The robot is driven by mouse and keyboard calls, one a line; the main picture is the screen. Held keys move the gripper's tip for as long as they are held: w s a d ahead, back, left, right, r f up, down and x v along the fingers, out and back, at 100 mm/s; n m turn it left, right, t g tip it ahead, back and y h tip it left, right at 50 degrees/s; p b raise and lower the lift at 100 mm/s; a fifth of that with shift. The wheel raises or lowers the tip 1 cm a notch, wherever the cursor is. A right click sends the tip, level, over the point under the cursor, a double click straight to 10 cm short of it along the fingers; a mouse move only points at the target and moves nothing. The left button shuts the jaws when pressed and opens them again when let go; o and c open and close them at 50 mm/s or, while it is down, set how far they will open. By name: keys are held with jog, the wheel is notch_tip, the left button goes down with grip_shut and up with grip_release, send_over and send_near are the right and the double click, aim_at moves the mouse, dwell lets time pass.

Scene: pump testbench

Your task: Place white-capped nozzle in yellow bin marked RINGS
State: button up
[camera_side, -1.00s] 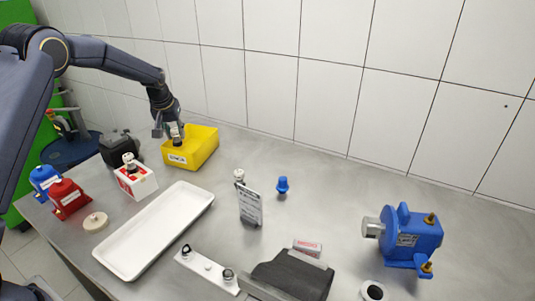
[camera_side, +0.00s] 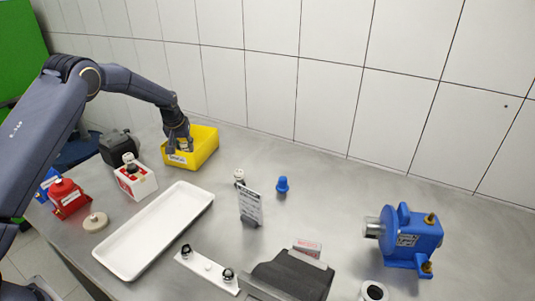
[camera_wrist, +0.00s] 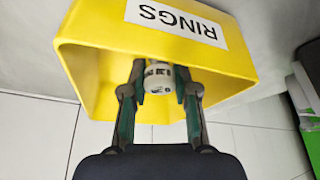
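The yellow bin marked RINGS (camera_side: 205,150) stands on the table near the back wall. Its label shows upside down in the wrist view, and its rim (camera_wrist: 90,60) surrounds my fingertips. My gripper (camera_side: 178,146) points down into the bin's opening. In the wrist view, a white-capped piece (camera_wrist: 158,78) with dark print sits between the two fingers (camera_wrist: 160,88), which appear to press on its sides. Its lower part is hidden, so I cannot tell whether it touches the bin floor. Another small white-capped piece (camera_side: 239,176) stands on the table behind a label card.
A white-and-red box (camera_side: 136,181) and a dark device (camera_side: 119,146) stand left of the bin.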

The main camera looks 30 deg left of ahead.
jog(key=o, duration=0.4)
jog(key=shift+r, duration=0.3)
jog(key=s+d+r+m, duration=0.1)
jog(key=s+d+r, duration=0.2)
jog(key=s+r, duration=0.3)
jog(key=s+d+r+h, duration=0.1)
jog(key=s+d+r, duration=0.2)
jog(key=r, duration=0.5)
jog(key=s+d+r+m, duration=0.1)
jog(key=s+d+r, duration=0.2)
jog(key=s+r, duration=0.3)
jog(key=s+d+m, duration=0.1)
jog(key=s+d, duration=0.2)
jog(key=s, duration=0.4)
jog(key=s+d+m+t+h, duration=0.1)
jog(key=s+d+m, duration=0.1)
jog(key=s, duration=0.6)
jog(key=s+d+r+m, duration=0.1)
jog(key=s+d, duration=0.3)
jog(key=s, duration=0.4)
jog(key=shift+s+t, duration=0.2)
jog(key=shift+t, duration=0.2)
